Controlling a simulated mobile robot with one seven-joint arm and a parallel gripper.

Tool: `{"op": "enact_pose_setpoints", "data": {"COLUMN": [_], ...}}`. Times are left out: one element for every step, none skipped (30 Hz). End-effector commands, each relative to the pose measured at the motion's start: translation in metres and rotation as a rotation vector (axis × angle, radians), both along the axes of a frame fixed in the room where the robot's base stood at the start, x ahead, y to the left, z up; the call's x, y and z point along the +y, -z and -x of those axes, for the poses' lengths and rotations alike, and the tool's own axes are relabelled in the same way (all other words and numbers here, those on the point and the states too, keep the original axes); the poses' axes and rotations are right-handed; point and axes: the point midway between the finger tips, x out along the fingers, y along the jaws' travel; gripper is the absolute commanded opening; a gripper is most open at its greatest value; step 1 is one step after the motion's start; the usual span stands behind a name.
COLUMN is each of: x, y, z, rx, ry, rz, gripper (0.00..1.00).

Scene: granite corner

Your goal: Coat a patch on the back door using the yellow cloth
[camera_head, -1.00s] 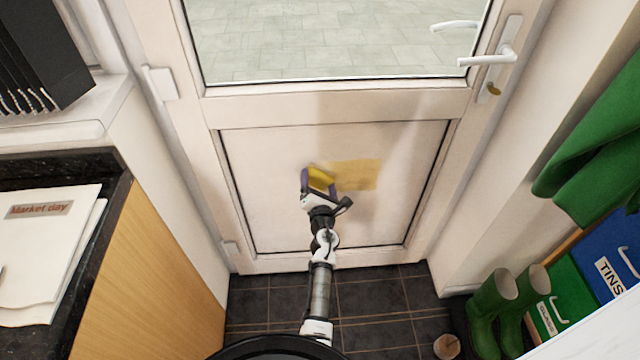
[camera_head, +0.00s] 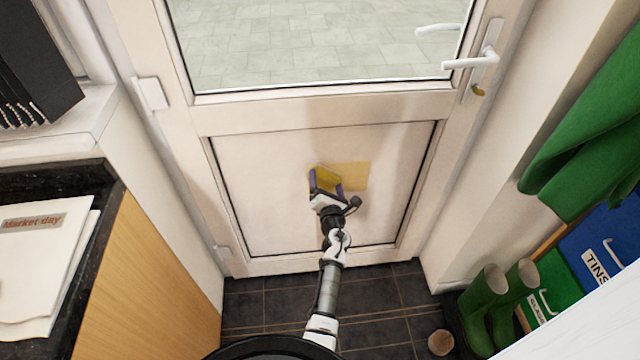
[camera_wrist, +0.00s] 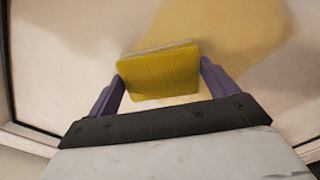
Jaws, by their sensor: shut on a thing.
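The white back door (camera_head: 262,205) fills the middle of the head view, with a glass pane above and a flat lower panel. A yellowish coated patch (camera_head: 354,176) shows on that panel; it also shows in the wrist view (camera_wrist: 235,25). My gripper (camera_head: 326,184) is at the panel, at the left part of the patch. Its purple fingers are shut on the yellow cloth (camera_wrist: 160,75), which looks like a folded pad held between them. The cloth also shows in the head view (camera_head: 328,178). It is at or very near the door surface; I cannot tell whether it touches.
A worktop (camera_head: 90,240) with papers (camera_head: 35,255) stands at the left. Green boots (camera_head: 490,305), bins (camera_head: 560,285) and a hanging green cloth (camera_head: 590,140) are at the right. A small round pot (camera_head: 440,342) stands on the dark tiled floor. The door handle (camera_head: 472,62) is high right.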

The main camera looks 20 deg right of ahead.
Motion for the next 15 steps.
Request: {"op": "enact_pose_setpoints", "data": {"x": [-0.005, -0.007, -0.009, -0.01, -0.011, -0.011, -0.012, -0.013, -0.015, -0.016, -0.018, -0.021, -0.024, -0.026, -0.03], "y": [-0.001, -0.001, 0.0, 0.0, 0.0, 0.0, 0.0, 0.0, 0.0, 0.0, 0.0, 0.0, -0.001, -0.001, 0.0], "z": [0.001, 0.001, 0.002, 0.002, 0.002, 0.002, 0.003, 0.003, 0.003, 0.003, 0.004, 0.005, 0.005, 0.006, 0.006], "rx": [-0.001, 0.0, 0.001, 0.0, 0.001, 0.0, 0.001, 0.001, 0.0, 0.001, 0.0, 0.001, 0.0, 0.0, 0.0], "ry": [0.002, 0.001, 0.001, 0.0, -0.001, -0.001, -0.001, -0.001, 0.0, 0.001, 0.001, 0.002, 0.001, 0.001, 0.001], "rz": [0.0, 0.0, 0.0, 0.0, 0.0, 0.0, 0.0, 0.0, 0.0, 0.0, 0.0, 0.001, 0.001, 0.001, 0.001], "gripper": [0.67, 0.67, 0.67, 0.67, 0.67, 0.67, 0.67, 0.67, 0.67, 0.67, 0.67, 0.67, 0.67, 0.67, 0.67]}}
